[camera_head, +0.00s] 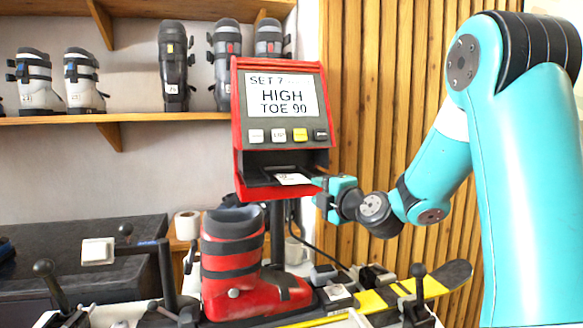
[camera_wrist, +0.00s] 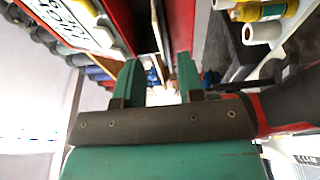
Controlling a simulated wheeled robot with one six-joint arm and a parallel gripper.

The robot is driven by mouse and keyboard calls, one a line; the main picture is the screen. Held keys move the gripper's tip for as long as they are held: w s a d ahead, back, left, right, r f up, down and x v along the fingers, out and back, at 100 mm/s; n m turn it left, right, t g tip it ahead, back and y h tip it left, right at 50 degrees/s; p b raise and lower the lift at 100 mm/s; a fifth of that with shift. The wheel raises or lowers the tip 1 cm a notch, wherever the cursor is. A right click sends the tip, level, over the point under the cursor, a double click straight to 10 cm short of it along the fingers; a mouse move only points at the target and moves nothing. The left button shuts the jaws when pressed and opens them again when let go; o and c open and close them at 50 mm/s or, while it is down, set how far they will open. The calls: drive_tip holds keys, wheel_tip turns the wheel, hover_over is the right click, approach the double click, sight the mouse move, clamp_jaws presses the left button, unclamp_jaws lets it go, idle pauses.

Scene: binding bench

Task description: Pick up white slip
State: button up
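The white slip (camera_head: 293,179) lies flat in the dark tray opening under the buttons of the red machine (camera_head: 240,165). It has small print on it. My gripper (camera_head: 318,191) is just right of the slip and a little lower in the head view, at the machine's lower right edge. In the wrist view my gripper's two green fingers (camera_wrist: 159,75) stand apart with a gap between them. I see nothing clamped there. I cannot make out the slip for certain in the wrist view.
A red ski boot (camera_head: 233,255) stands below the machine on the bench, with a ski (camera_head: 452,280) and binding beside it. Several boots line the wall shelf (camera_head: 60,120). A slatted wood wall (camera_head: 385,90) backs my arm.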

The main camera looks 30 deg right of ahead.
sight(304, 183)
drive_tip(key=w+p, duration=0.2)
drive_tip(key=shift+w+r, duration=0.25)
drive_tip(key=shift+w, duration=0.05)
drive_tip(key=w+p, duration=0.3)
drive_tip(key=shift+d+r, duration=0.15)
drive_tip(key=shift+w+f, duration=0.25)
drive_tip(key=shift+w, duration=0.3)
clamp_jaws()
